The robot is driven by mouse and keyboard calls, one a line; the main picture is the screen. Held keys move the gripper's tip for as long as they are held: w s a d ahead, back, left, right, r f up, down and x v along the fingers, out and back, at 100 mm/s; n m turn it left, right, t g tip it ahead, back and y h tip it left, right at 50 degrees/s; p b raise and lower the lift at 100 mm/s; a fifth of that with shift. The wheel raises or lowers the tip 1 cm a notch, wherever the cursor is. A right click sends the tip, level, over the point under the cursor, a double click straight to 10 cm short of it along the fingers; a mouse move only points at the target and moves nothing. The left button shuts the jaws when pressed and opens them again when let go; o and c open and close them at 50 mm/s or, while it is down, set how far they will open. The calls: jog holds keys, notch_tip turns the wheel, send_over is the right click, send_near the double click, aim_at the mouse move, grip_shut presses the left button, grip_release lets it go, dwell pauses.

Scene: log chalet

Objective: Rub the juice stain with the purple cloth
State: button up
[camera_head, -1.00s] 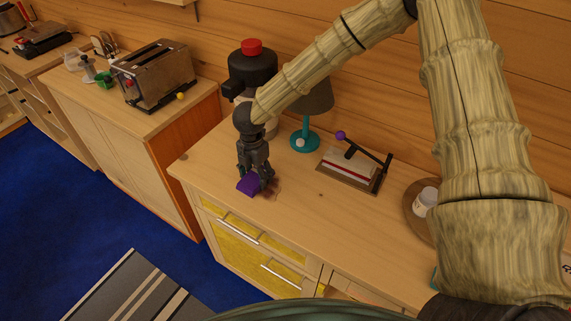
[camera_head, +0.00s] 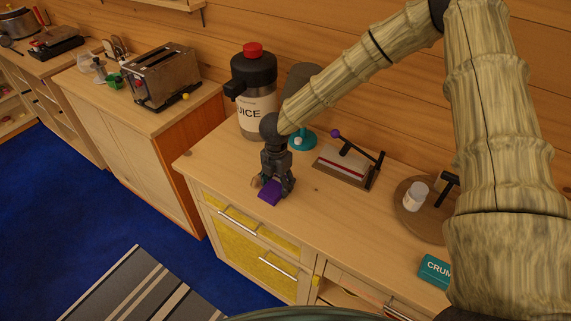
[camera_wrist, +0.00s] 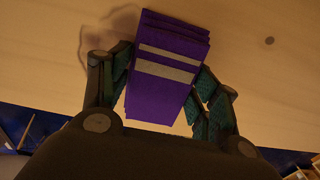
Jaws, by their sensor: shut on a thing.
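The purple cloth (camera_head: 270,191) is a folded block with pale stripes, seen closer in the wrist view (camera_wrist: 168,75). My gripper (camera_head: 273,184) is shut on the cloth, with a finger on each side of it in the wrist view (camera_wrist: 165,90). The cloth is at the counter top, near its front edge; I cannot tell how firmly it touches. The juice stain (camera_wrist: 97,52) shows as a faint darker patch with a darker outline, left of the cloth in the wrist view. In the head view a bit of it (camera_head: 256,182) shows left of my gripper; the rest is hidden.
A juice dispenser (camera_head: 255,112) with a red cap stands behind my gripper. A teal crumbs box (camera_head: 435,270) is front right.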

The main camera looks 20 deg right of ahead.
jog(key=shift+s+d+r, duration=0.2)
jog(key=shift+s+r, duration=0.1)
notch_tip(320, 180, up, 3)
jog(key=shift+w+r+p, duration=0.15)
jog(key=shift+p, duration=0.95)
jog(key=shift+r+p, duration=1.55)
jog(key=shift+r, duration=0.7)
